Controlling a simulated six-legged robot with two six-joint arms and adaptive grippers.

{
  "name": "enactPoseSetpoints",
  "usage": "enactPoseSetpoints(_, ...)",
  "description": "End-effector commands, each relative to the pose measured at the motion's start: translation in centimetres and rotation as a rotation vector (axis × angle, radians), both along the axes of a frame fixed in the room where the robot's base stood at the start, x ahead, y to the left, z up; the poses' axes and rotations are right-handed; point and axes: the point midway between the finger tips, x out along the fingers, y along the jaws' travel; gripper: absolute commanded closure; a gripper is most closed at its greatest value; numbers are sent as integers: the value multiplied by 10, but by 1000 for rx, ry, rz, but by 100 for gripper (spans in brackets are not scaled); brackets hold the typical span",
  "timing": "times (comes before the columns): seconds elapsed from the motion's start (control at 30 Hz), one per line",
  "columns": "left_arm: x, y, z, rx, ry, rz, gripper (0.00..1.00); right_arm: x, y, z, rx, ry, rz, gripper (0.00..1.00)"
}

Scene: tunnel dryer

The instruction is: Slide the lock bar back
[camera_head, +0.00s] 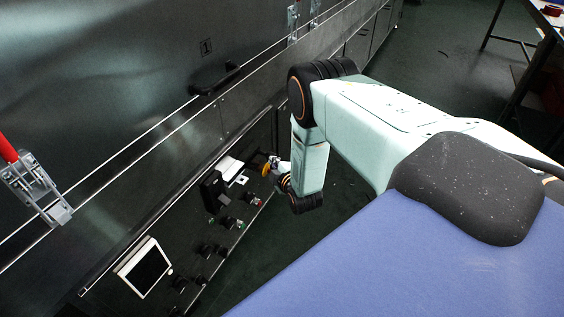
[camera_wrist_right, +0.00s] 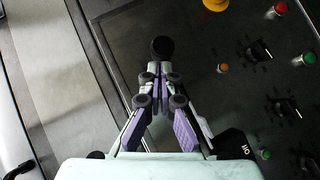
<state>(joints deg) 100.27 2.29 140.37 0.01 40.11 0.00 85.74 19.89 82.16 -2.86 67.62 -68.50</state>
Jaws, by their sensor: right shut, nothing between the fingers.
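My right gripper (camera_head: 271,163) is at the control panel on the dryer's side, small and partly hidden by my own wrist in the head view. In the wrist view the gripper (camera_wrist_right: 160,78) has its purple-padded fingers drawn together, with nothing between the tips. A round black knob (camera_wrist_right: 161,47) shows just beyond the fingertips; whether they touch it I cannot tell. It may belong to the lock bar, but no bar shows clearly. My left gripper is not in view.
The panel carries a yellow-based button (camera_wrist_right: 215,4), a red button (camera_wrist_right: 280,8), a green button (camera_wrist_right: 310,58) and several black knobs. A black door handle (camera_head: 215,78), a red-handled clamp (camera_head: 38,190) and a screen (camera_head: 145,268) are nearby. Dark floor lies beyond the panel.

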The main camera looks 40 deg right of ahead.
Motion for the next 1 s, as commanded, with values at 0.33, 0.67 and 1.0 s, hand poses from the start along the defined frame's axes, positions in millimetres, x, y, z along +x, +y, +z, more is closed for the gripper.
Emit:
enactPoseSetpoints(0.33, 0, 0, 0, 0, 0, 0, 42, -48, 17, 17, 2, 6, 4, 100)
enactPoseSetpoints(0.67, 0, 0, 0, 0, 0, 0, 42, -86, 30, 30, 1, 4, 9, 100)
enactPoseSetpoints(1.0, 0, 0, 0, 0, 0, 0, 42, -92, 32, 33, 0, 4, 9, 100)
